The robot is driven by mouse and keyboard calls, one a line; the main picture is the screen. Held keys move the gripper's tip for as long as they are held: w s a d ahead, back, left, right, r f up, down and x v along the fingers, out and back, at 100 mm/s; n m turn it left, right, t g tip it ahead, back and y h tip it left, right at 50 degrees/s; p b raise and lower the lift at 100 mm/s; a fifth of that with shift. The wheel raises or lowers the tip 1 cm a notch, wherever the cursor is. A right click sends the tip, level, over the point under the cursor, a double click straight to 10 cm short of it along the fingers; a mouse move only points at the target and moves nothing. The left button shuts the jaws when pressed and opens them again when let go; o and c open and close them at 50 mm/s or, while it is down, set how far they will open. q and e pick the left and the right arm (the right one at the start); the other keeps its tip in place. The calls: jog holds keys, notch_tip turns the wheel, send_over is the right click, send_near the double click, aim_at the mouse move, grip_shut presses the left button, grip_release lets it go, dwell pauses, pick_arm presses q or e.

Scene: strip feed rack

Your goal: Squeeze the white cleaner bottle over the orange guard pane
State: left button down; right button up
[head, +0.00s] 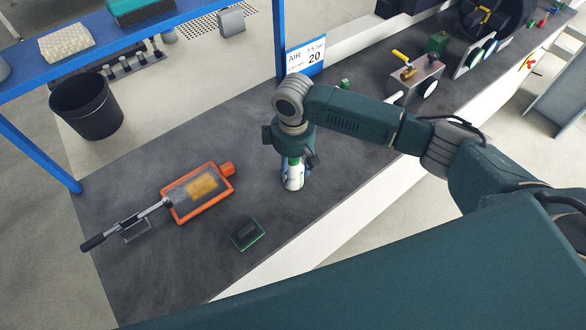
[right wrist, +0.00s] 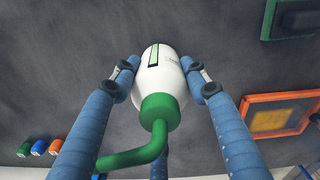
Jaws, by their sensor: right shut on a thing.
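The white cleaner bottle (head: 293,177) is below my right gripper (head: 293,162) in the head view. In the right wrist view the bottle (right wrist: 160,82) has a green cap and bent green spout. My right gripper's blue fingers (right wrist: 165,78) are shut on its sides. I cannot tell whether its base touches the dark bench. The orange guard pane (head: 222,194), an orange frame with a yellowish patch on a clear pane, lies left of the bottle, apart from it. It also shows in the right wrist view (right wrist: 304,123) at the right. My left gripper is not in view.
A lever tool with a black handle (head: 113,233) lies at the pane's left. A black bin (head: 87,106) stands behind left. An AIR sign (head: 306,56) stands behind my arm. Bare bench lies between bottle and pane.

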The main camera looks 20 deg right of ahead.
notch_tip(320, 180, up, 20)
jog(key=b, duration=0.2)
